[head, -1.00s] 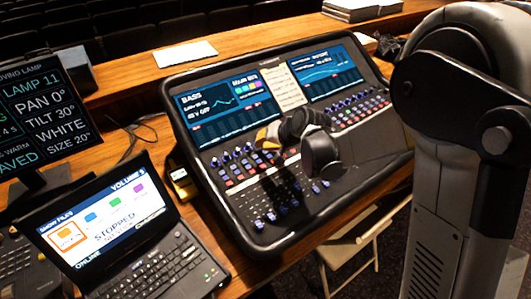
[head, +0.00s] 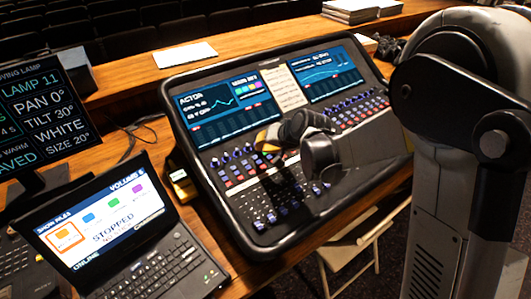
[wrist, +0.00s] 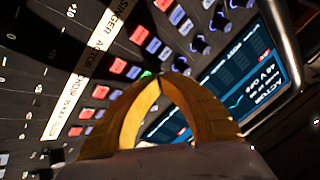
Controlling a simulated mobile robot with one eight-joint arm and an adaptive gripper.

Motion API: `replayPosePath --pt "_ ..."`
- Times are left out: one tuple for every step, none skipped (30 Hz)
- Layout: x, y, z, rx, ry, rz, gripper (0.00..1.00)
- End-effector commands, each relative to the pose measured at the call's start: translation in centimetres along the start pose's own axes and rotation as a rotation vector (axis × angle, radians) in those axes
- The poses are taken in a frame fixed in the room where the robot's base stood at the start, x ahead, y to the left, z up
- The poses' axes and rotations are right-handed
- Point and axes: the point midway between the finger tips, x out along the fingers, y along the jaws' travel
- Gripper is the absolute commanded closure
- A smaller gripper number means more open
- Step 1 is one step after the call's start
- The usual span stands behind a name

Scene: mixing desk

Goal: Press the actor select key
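The mixing desk (head: 352,172) stands on the wooden counter, and its left screen (head: 222,108) reads ACTOR. That screen also shows at the right of the wrist view (wrist: 248,88). In the wrist view a white label strip (wrist: 82,72) carries the words SINGER and ACTOR beside rows of red and blue keys. My gripper (wrist: 160,76) has its yellow fingers together and empty, with the tips at the key rows by a small green-lit spot (wrist: 147,73). In the head view my gripper (head: 264,140) is low over the keys below the left screen. Whether the tips touch a key is hidden.
A laptop (head: 125,220) stands left of the desk, with a lamp display (head: 42,115) behind it. Blue knobs (wrist: 199,45) stand close to the fingers. Papers (head: 185,54) lie on the back ledge, and a chair (head: 355,250) is in front.

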Motion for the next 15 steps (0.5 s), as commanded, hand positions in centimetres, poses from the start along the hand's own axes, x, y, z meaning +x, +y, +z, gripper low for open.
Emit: replayPosePath --pt "0.05 0.02 0.04 0.000 0.000 0.000 1.00" --pt "0.03 0.01 0.03 0.000 0.000 0.000 1.00" --pt "0.03 0.00 0.02 0.000 0.000 0.000 1.00" --pt "0.02 0.00 0.02 0.000 0.000 0.000 1.00" --pt "0.02 0.00 0.02 0.000 0.000 0.000 1.00" --pt "0.02 0.00 0.02 0.000 0.000 0.000 1.00" --pt "0.02 0.00 0.02 0.000 0.000 0.000 1.00" --pt "0.01 0.00 0.02 0.000 0.000 0.000 1.00" --pt "-0.02 -0.02 0.00 0.000 0.000 0.000 1.00" --pt "-0.07 -0.05 -0.03 0.000 0.000 0.000 1.00" --pt "-0.13 -0.08 -0.07 0.000 0.000 0.000 1.00" --pt "-0.25 -0.15 -0.14 0.000 0.000 0.000 1.00" --pt "-0.37 -0.21 -0.20 0.000 0.000 0.000 1.00" --pt "-0.49 -0.28 -0.28 0.000 0.000 0.000 1.00" --pt "-0.67 -0.38 -0.38 0.000 0.000 0.000 1.00"
